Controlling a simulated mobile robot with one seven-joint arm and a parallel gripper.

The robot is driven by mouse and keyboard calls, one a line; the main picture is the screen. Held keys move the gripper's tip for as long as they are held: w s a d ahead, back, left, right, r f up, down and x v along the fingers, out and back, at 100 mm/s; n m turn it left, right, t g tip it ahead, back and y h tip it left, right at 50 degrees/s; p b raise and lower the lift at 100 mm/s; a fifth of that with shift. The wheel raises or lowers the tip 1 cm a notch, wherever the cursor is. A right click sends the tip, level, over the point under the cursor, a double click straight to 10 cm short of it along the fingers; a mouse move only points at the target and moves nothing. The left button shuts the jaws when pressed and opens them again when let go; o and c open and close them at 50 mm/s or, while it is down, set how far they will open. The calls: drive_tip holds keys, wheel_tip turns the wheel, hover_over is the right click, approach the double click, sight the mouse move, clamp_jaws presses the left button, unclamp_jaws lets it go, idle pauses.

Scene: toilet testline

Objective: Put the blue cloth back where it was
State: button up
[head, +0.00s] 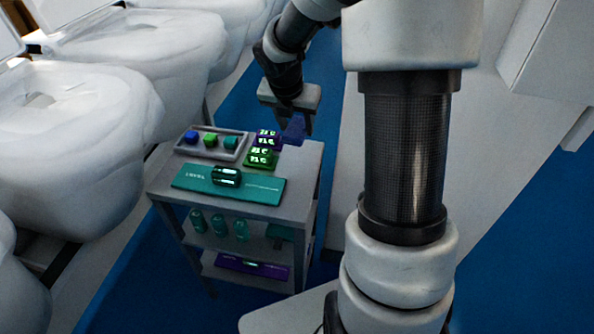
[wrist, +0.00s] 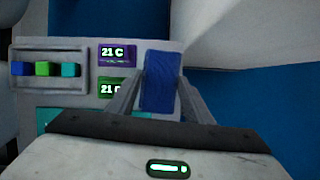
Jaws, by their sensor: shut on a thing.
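My gripper (head: 294,120) is shut on the blue cloth (head: 295,131). In the wrist view the blue cloth (wrist: 161,80) stands upright between the two fingers of my gripper (wrist: 155,95). The cloth is at the far right corner of the grey cart (head: 308,165), beside the display blocks. I cannot tell whether its lower end touches the cart top.
A tray (head: 240,150) on the cart holds blue, green and teal pieces. Purple (head: 268,138) and green (head: 262,158) display blocks stand beside it. A teal mat (head: 262,188) lies in front with a small device (head: 226,176). Wrapped toilets (head: 75,140) line the left.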

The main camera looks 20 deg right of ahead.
drive_tip(key=shift+w+d+f+n, duration=0.1)
drive_tip(key=shift+f+n, duration=0.15)
drive_tip(key=shift+n, duration=0.25)
wheel_tip(320, 180, down, 10)
drive_tip(key=b, duration=0.4)
drive_tip(key=shift+r+b, duration=0.1)
drive_tip(key=shift+b, duration=0.3)
drive_tip(key=shift+r, duration=0.1)
drive_tip(key=o, duration=0.6)
drive_tip(key=shift+o, duration=0.7)
